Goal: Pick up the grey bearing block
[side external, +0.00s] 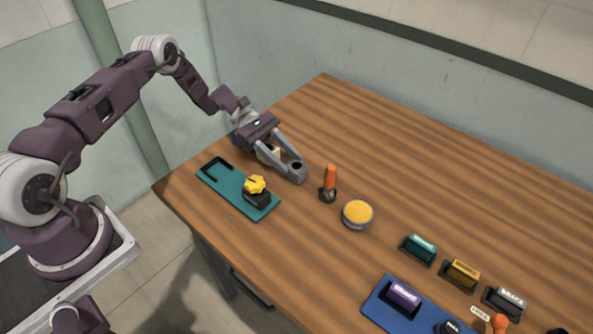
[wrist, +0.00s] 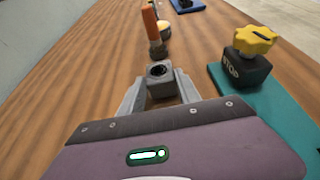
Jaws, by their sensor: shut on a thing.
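The grey bearing block (wrist: 160,82) is a small cube-like block with a dark round hole in its top. My gripper (wrist: 160,88) is shut on it, with one finger on each side of the block. In the side external view the block (side external: 296,167) sits between the fingertips of my gripper (side external: 294,170), over the wooden table near the teal mat. I cannot tell whether the block touches the table or is slightly above it.
A teal mat (side external: 229,192) holds a black block with a yellow knob (side external: 255,185), close beside my gripper. An orange-handled tool (side external: 329,178) and a round yellow-topped tin (side external: 357,213) stand to the right. Several labelled rollers and a blue mat (side external: 378,307) lie farther right. The table's back is clear.

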